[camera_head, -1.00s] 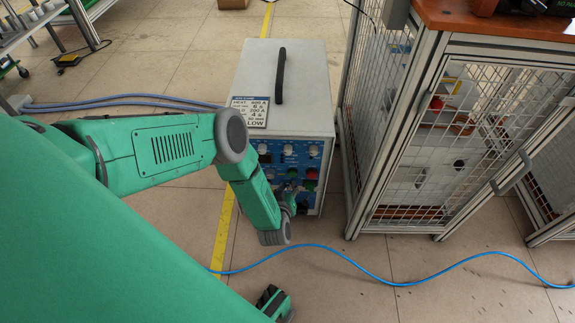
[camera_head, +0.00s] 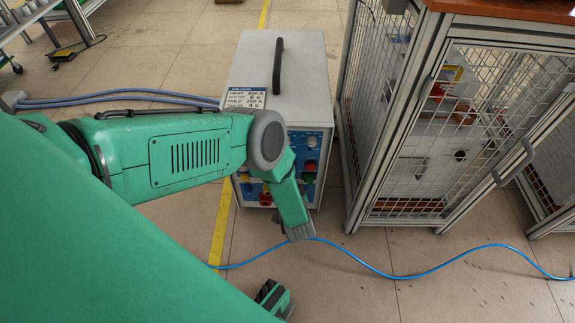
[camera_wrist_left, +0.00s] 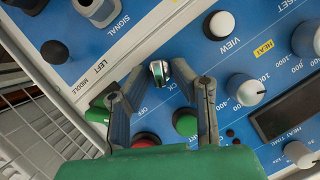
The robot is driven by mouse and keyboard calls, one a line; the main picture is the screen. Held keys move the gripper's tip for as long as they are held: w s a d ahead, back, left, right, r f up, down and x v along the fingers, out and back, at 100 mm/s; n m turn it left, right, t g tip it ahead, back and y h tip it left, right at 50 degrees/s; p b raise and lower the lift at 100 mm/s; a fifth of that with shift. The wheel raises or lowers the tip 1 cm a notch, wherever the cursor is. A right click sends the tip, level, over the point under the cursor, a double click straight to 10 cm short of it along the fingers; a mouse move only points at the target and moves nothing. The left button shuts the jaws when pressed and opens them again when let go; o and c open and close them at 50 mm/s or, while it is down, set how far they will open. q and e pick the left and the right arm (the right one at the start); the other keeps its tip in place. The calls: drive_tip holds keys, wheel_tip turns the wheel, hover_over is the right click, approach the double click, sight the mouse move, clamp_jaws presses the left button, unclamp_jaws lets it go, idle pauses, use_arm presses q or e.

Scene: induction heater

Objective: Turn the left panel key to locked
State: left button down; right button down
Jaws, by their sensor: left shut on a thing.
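The induction heater (camera_head: 285,70) is a grey box with a black handle and a blue front panel, standing on the floor in the head view. In the left wrist view, a small metallic key (camera_wrist_left: 158,72) shows on the blue panel (camera_wrist_left: 180,40), near partly covered lettering and the word OFF. My left gripper (camera_wrist_left: 160,78) has its two fingers on either side of the key and is shut on it. In the head view my left arm covers part of the panel and the gripper itself is hidden.
A mesh cage (camera_head: 430,140) stands right of the heater. A blue cable (camera_head: 400,280) crosses the floor in front.

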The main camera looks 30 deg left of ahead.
use_arm(q)
drive_tip(key=shift+s+d+f+m, duration=0.1)
drive_tip(key=shift+d+f+m, duration=0.1)
drive_tip(key=shift+m, duration=0.1)
idle(0.4)
drive_tip(key=c, duration=1.4)
unclamp_jaws()
drive_tip(key=shift+o, duration=0.2)
drive_tip(key=shift+r, duration=0.1)
drive_tip(key=v, duration=1.1)
drive_tip(key=shift+s+d, duration=0.2)
drive_tip(key=shift+d, duration=0.2)
drive_tip(key=shift+r, duration=0.1)
drive_tip(key=shift+w, duration=0.1)
